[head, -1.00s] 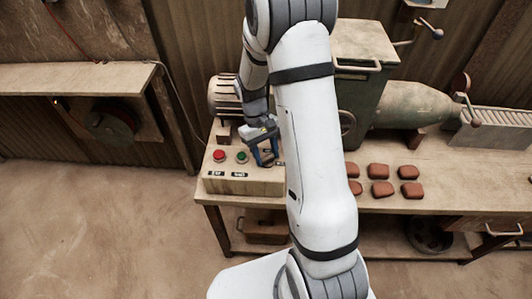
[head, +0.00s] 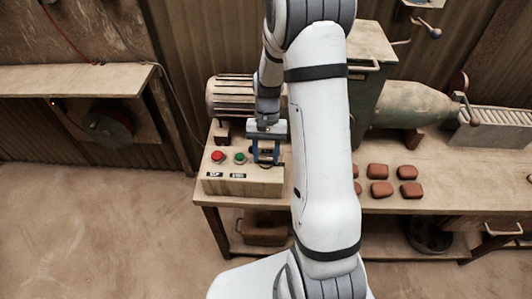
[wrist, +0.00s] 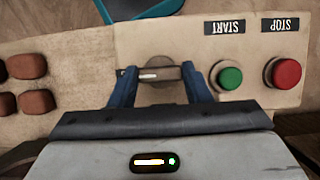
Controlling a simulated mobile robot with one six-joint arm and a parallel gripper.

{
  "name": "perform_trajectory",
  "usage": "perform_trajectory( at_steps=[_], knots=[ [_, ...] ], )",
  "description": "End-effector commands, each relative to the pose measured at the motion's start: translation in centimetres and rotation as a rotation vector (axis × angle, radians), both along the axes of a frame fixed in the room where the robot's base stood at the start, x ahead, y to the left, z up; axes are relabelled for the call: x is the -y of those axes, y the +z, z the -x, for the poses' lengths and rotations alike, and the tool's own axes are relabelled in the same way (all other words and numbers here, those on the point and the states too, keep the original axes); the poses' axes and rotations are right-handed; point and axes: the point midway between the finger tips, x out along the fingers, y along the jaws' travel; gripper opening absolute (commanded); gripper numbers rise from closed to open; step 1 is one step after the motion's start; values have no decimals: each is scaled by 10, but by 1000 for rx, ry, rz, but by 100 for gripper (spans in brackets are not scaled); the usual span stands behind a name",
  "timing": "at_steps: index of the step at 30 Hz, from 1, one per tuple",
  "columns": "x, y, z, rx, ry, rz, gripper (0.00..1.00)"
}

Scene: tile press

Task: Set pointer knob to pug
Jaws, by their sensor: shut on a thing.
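The pointer knob (wrist: 158,73) is a dark bar with a white mark on a round base, on the beige control box (head: 215,185). In the wrist view the bar lies across the picture, between the fingers of my gripper (wrist: 160,82). My gripper is shut on the knob, one blue finger at each end of the bar. In the head view my gripper (head: 266,155) points down at the right part of the box and hides the knob. I cannot make out a pug label in either view.
Beside the knob are a green START button (wrist: 230,77) and a red STOP button (wrist: 283,72). Several reddish clay blocks (head: 380,189) lie on the bench (head: 440,185) to the right. A motor (head: 225,97) stands behind the box.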

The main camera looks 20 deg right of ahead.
Motion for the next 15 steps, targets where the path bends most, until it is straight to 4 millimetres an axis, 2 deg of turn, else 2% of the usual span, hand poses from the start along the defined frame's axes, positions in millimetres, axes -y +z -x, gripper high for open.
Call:
perform_trajectory(
  at_steps=[14, 15],
  knots=[
    [0, 0, -1, 2, -13, 1, 21],
    [0, 0, -1, 2, -13, 1, 47]
  ],
)
